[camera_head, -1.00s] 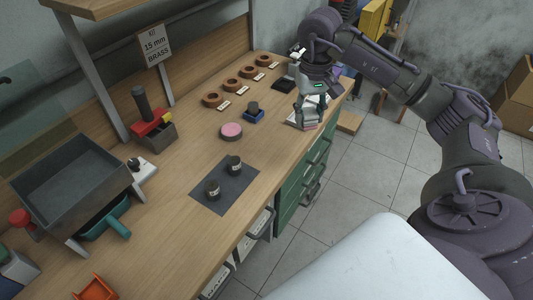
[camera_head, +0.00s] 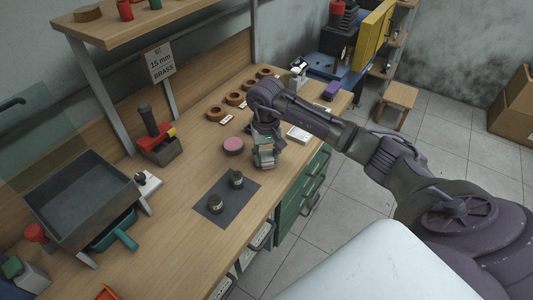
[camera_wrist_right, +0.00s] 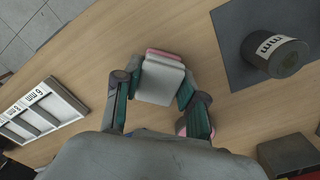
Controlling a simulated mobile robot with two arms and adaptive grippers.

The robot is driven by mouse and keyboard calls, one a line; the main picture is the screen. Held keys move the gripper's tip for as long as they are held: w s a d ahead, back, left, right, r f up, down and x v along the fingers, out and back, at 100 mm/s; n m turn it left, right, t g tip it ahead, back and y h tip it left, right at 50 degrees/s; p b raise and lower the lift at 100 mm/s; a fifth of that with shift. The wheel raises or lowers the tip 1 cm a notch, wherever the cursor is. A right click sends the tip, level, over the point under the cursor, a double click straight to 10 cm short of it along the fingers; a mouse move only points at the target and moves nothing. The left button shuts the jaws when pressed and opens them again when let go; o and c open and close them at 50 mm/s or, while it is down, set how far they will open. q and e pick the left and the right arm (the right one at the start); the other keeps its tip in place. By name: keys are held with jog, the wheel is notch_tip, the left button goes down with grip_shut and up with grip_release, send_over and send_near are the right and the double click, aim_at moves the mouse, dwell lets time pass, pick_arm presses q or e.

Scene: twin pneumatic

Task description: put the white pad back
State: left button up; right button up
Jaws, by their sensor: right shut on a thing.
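The white pad (camera_wrist_right: 160,84), a small pale block with a pink layer along its far edge, is between the fingers of my right gripper (camera_wrist_right: 158,92) in the right wrist view. In the head view, my right gripper (camera_head: 265,157) points down over the bench, to the right of the round pink pad (camera_head: 233,145). The held pad is small there and partly covered by the fingers. How high it is above the bench is hard to tell. My left gripper is not in view.
A dark mat (camera_head: 228,202) with two dark labelled cylinders lies nearby. A white labelled tray (camera_head: 298,134) lies at the bench's right edge. Several brown rings stand behind.

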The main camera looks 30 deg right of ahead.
aim_at(266, 155)
jog(key=shift+f+b, duration=0.2)
jog(key=shift+b, duration=0.15)
jog(key=o, duration=1)
jog(key=shift+r, duration=0.1)
jog(key=shift+r+p, duration=0.15)
jog(key=shift+p, duration=0.15)
notch_tip(266, 155, up, 12)
jog(key=b, duration=0.2)
jog(key=shift+a+b, duration=0.1)
jog(key=shift+b, duration=0.2)
